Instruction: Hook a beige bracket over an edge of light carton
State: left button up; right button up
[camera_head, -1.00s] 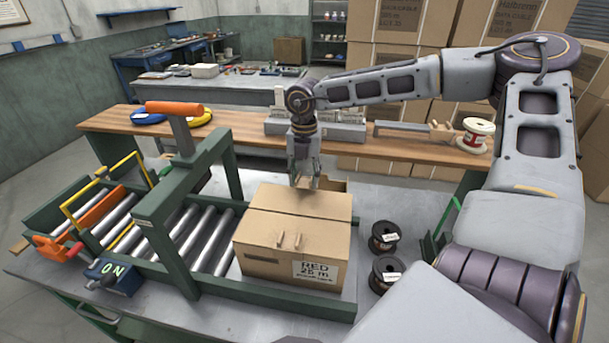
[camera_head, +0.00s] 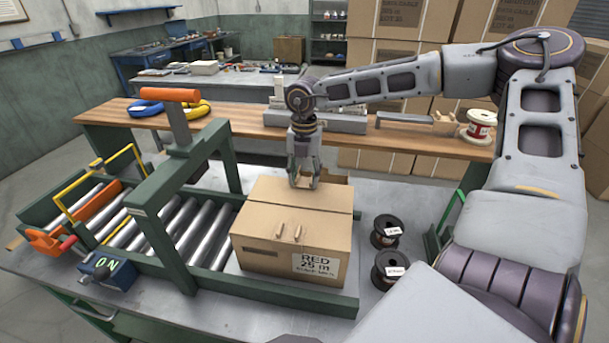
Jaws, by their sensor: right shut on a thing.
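The light carton (camera_head: 265,225) stands closed at the right end of the roller conveyor, with a "RED 25 m" label on its front. Two small beige prongs of a bracket (camera_head: 298,233) show at its front top edge. My right gripper (camera_head: 303,183) points down at the carton's back top edge. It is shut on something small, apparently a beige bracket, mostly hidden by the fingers. I cannot tell whether that piece touches the carton. My left gripper is out of view.
Two black spools (camera_head: 386,231) (camera_head: 389,268) stand right of the carton. A green frame with an orange bar (camera_head: 171,94) rises over the rollers at left. Behind, a wooden bench (camera_head: 395,138) holds a beige piece (camera_head: 445,123) and a red-white spool (camera_head: 478,126).

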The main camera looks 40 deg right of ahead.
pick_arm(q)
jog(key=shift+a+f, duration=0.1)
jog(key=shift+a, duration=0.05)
pick_arm(e)
jog(key=o, duration=1)
jog(key=shift+r, duration=0.9)
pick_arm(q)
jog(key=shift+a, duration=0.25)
pick_arm(e)
notch_tip(320, 180, up, 10)
jog(key=shift+r, duration=0.1)
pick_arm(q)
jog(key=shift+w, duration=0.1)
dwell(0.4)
